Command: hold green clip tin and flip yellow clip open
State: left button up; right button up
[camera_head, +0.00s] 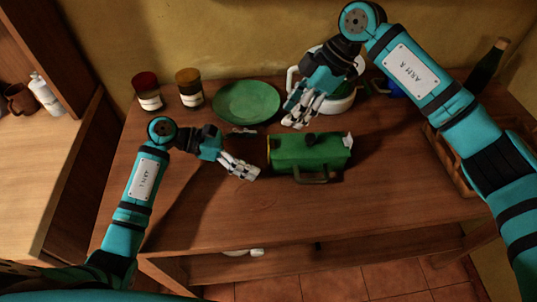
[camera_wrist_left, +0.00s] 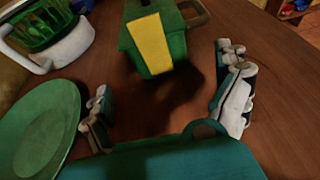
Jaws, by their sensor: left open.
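The green clip tin (camera_head: 310,153) lies on the wooden counter with a brown handle facing the front edge. Its yellow clip (camera_wrist_left: 150,44) covers the end facing my left gripper in the left wrist view and looks closed flat against the tin. In the head view it is only a thin yellow edge at the tin's left end. My left gripper (camera_head: 241,170) is open and empty, just left of that end and apart from it. Its fingers also show in the left wrist view (camera_wrist_left: 166,98). My right gripper (camera_head: 297,115) hangs above and behind the tin, not touching it; its opening is unclear.
A green plate (camera_head: 246,103) and two jars (camera_head: 189,88) stand at the back left. A white-handled container with green inside (camera_wrist_left: 42,25) is behind my right gripper. A wicker basket (camera_head: 447,160) and dark bottle (camera_head: 487,68) are at right. The front counter is clear.

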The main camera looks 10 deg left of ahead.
pick_arm(q)
jog(key=x, duration=0.5)
